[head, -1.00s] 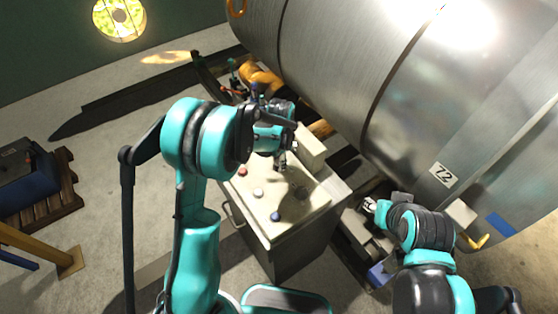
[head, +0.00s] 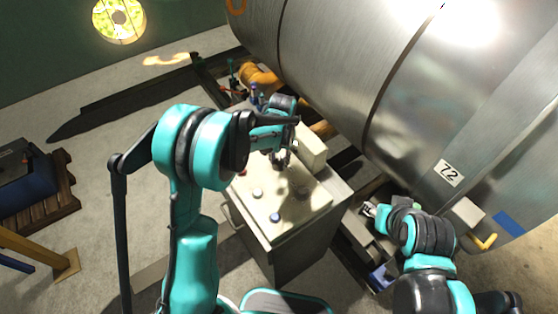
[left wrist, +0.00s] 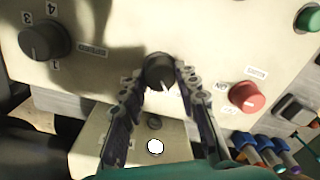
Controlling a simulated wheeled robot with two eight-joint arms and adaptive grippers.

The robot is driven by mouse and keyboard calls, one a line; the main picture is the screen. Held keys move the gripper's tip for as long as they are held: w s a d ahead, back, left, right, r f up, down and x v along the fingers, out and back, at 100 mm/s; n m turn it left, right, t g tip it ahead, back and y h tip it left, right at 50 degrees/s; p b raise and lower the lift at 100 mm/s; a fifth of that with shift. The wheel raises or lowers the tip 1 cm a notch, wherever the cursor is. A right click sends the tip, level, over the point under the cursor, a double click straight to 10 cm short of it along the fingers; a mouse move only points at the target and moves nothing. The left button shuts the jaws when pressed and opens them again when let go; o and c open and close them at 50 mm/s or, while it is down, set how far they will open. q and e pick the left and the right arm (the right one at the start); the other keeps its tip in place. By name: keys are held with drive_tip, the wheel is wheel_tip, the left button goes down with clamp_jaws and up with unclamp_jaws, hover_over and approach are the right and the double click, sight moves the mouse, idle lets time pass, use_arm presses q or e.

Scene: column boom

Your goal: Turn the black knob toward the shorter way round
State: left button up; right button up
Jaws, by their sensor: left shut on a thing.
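The black knob (left wrist: 160,72) stands on the cream panel in the left wrist view, with a thin pale mark on its lower edge. My left gripper (left wrist: 163,80) has one finger on each side of it and is shut on it. In the head view my left gripper (head: 280,158) is over the far part of the control box top (head: 285,215), and it hides the knob there. My right gripper (head: 369,210) is at the right, apart from the box; its fingers are too small to judge.
A larger dark grey knob (left wrist: 45,40) with number labels is left of the gripped one. A red button (left wrist: 246,97) and a green button (left wrist: 309,18) are to its right.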

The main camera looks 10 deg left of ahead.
sight(280, 162)
use_arm(q)
drive_tip(key=shift+n, duration=0.5)
drive_tip(key=o, duration=1.2)
drive_tip(key=shift+c, duration=0.2)
wheel_tip(280, 162, up, 12)
drive_tip(key=shift+d, duration=0.2)
drive_tip(key=shift+s, duration=0.1)
